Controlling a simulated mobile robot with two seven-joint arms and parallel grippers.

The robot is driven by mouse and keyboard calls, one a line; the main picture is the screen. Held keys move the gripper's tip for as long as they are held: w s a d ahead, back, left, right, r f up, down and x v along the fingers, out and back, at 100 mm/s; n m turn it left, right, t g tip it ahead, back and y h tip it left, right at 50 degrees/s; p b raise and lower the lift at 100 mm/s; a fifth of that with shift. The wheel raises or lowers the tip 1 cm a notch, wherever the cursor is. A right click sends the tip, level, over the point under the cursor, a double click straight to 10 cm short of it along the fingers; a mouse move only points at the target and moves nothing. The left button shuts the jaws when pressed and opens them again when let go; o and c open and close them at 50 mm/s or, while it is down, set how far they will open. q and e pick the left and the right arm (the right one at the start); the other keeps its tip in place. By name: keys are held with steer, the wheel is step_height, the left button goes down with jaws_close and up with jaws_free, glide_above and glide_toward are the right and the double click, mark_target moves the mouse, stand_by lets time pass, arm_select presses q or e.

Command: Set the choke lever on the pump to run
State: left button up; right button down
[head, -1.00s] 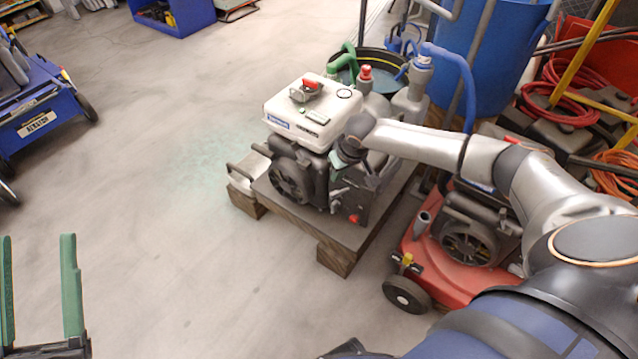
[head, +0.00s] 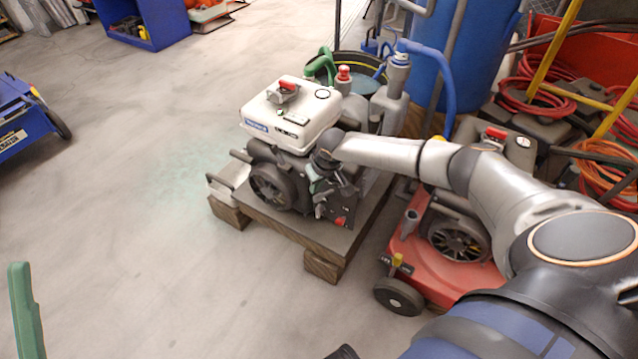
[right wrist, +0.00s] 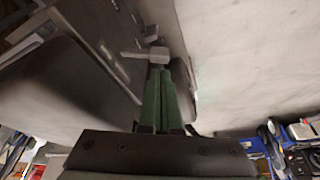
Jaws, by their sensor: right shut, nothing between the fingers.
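The pump (head: 290,116) has a white tank over a dark engine and stands on a wooden pallet. My right gripper (head: 315,180) is at its near right side, beside the dark control panel. In the right wrist view its green fingers (right wrist: 160,92) are shut together and empty. Their tips are close to a small grey lever (right wrist: 148,53) on the pump's side; I cannot tell whether they touch, nor read the lever's setting. One green finger of my left gripper (head: 26,310) shows at the lower left, far from the pump; the other finger is out of frame.
A red machine with black wheels (head: 400,297) stands right of the pallet (head: 325,266), under my right arm. A blue barrel (head: 480,60) and hoses are behind. A blue machine (head: 25,115) is at the left. The floor between is clear.

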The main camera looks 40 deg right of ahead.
arm_select(q)
steer(key=shift+f+b, duration=0.45)
steer(key=shift+f, duration=0.3)
arm_select(e)
steer(key=x, duration=0.2)
steer(key=shift+w+f, duration=0.1)
steer(key=shift+f, duration=0.2)
arm_select(q)
steer(key=shift+d+r, duration=0.1)
